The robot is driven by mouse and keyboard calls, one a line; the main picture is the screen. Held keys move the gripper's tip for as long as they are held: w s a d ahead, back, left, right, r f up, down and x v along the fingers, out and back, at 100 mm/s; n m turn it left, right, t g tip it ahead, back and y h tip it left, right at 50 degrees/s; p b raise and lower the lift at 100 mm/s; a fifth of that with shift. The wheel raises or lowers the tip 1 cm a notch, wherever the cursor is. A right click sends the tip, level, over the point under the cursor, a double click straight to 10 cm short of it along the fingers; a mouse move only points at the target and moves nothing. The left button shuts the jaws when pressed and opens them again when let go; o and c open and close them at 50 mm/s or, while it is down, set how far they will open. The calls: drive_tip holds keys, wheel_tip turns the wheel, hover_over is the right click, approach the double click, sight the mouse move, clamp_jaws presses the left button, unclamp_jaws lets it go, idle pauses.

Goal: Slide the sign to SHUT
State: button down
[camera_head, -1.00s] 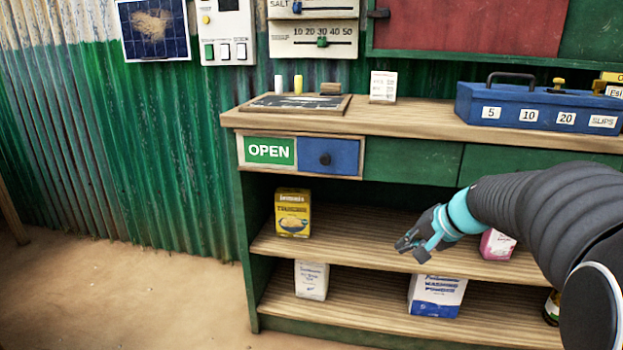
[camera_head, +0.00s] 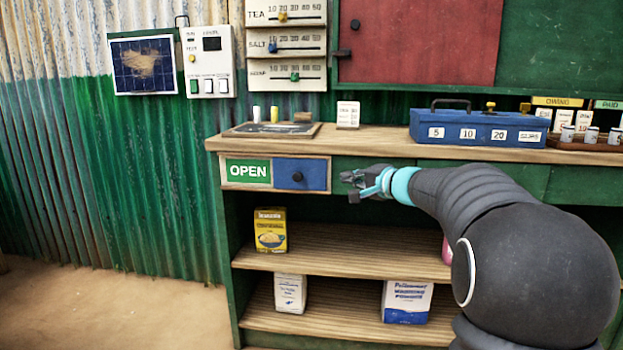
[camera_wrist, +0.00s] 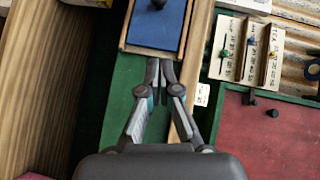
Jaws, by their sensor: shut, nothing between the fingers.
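The sign is set in the front edge of the wooden counter. Its green OPEN panel (camera_head: 248,171) shows at the left, and a blue sliding cover (camera_head: 312,174) with a dark round knob (camera_head: 297,176) covers the right half. My gripper (camera_head: 346,184) is shut and empty, just right of the blue cover at about its height. In the wrist view the blue cover (camera_wrist: 157,27) and its knob (camera_wrist: 157,4) are at the top, and my gripper's fingertips (camera_wrist: 160,64) are just below the cover's frame. I cannot tell whether they touch it.
A blue cash box (camera_head: 478,129) and a small chalkboard (camera_head: 270,130) stand on the counter (camera_head: 380,144). Shelves below hold a yellow packet (camera_head: 270,230), a white packet (camera_head: 290,293) and a washing powder packet (camera_head: 407,301). Space in front of the sign is clear.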

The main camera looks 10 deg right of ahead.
drive_tip(key=p, duration=0.1)
approach(312, 177)
drive_tip(key=w, duration=0.1)
drive_tip(key=w+a, duration=0.2)
drive_tip(key=w, duration=0.1)
drive_tip(key=shift+r, duration=0.4)
drive_tip(key=shift+w+a+f, duration=0.1)
drive_tip(key=shift+a, duration=0.4)
drive_tip(key=shift+w+a+f, duration=0.1)
drive_tip(key=shift+a+f, duration=0.05)
drive_tip(key=shift+a, duration=0.4)
drive_tip(key=shift+w+a+f, duration=0.2)
drive_tip(key=shift+w+a, duration=0.05)
drive_tip(key=shift+a, duration=0.4)
